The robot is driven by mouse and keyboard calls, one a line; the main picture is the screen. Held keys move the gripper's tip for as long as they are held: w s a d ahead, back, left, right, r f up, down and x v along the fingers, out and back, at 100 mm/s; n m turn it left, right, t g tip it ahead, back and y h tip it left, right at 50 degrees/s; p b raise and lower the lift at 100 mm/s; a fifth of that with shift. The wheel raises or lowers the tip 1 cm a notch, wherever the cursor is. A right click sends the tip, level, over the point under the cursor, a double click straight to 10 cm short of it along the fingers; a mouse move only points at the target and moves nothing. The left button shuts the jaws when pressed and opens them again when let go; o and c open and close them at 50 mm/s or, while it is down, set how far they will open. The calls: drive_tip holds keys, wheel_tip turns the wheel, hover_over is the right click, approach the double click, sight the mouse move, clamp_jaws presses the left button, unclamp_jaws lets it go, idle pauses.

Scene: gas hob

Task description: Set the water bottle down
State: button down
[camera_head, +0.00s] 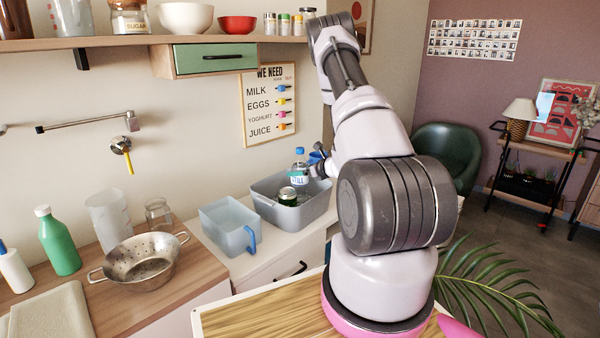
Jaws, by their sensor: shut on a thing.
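The water bottle (299,173) is small and clear with a blue cap and a teal label, and looks upright. My gripper (312,170) is at its right side, shut on it, partly hidden behind my arm.
A blue translucent container (228,226) with a blue handle stands left of the tub. A steel colander (143,262), a glass jar (159,214) and a green bottle (58,242) stand on the wooden counter. A shelf (130,42) with a green drawer (215,57) overhangs the counter.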

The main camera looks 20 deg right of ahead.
drive_tip(key=shift+f, duration=0.1)
unclamp_jaws()
